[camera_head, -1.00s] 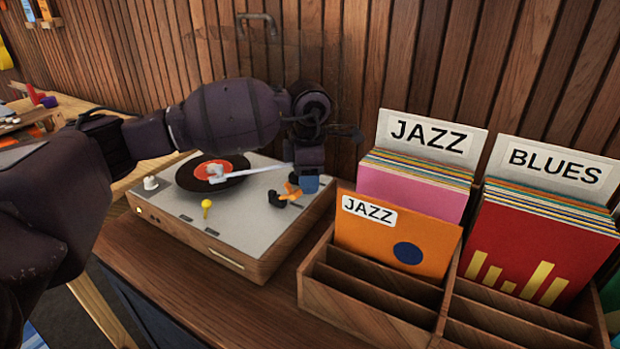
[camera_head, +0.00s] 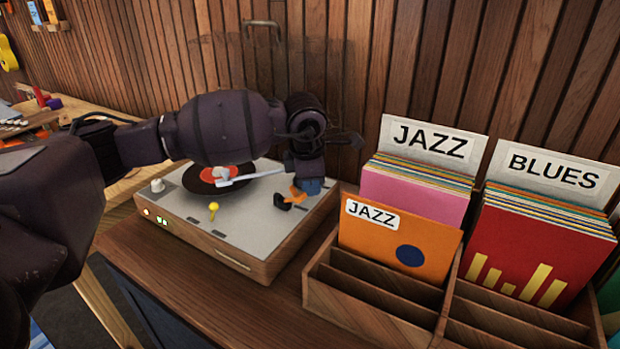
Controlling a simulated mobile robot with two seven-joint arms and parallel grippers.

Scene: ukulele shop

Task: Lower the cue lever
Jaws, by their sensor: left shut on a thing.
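The turntable (camera_head: 262,222) has a grey top and wooden sides and stands on the wooden counter. A dark record with a red label (camera_head: 200,180) is on it, with the white tonearm (camera_head: 250,177) across the record. My left gripper (camera_head: 288,201) comes over the turntable from the left and is low at its right side, by the tonearm's base. Its black and orange tips are shut on a small part there, apparently the cue lever, which the fingers mostly hide. My right gripper is not in view.
A yellow-topped knob (camera_head: 213,207) stands on the front of the deck, and a white knob (camera_head: 158,185) at the left corner. A wooden record crate (camera_head: 375,300) with jazz and blues records is close on the right. The wooden wall (camera_head: 350,60) is behind.

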